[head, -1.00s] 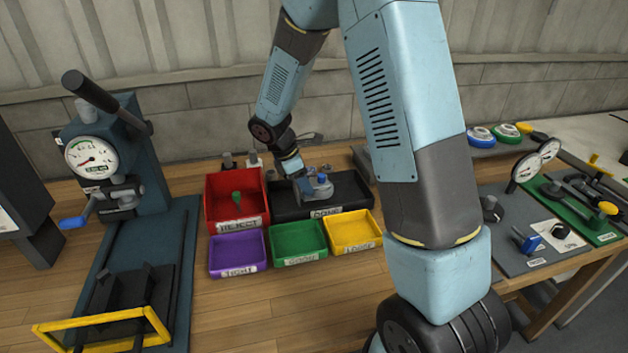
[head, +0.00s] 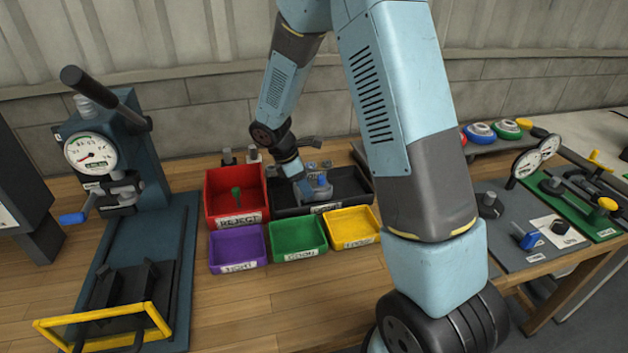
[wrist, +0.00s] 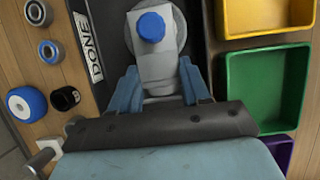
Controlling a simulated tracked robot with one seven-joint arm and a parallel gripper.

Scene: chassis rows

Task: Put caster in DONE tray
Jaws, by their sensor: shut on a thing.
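The caster (wrist: 155,68) is a pale grey piece with a round base and a blue cap. It also shows in the head view (head: 321,191). My gripper (wrist: 163,88) has its two blue fingers on either side of the caster and is shut on it. In the head view my gripper (head: 304,187) points down over the black DONE tray (head: 352,183), with the caster within the tray's outline. The tray's label shows left of the caster in the wrist view (wrist: 87,45). I cannot tell whether the caster touches the tray floor.
Red REJECT tray (head: 219,182) with a green piece stands left. Purple (head: 237,248), green (head: 298,239) and yellow (head: 352,226) trays line the front. Bearings (wrist: 49,50) and a blue-rimmed wheel (wrist: 26,103) lie beyond the DONE tray. A gauge press (head: 105,160) is far left.

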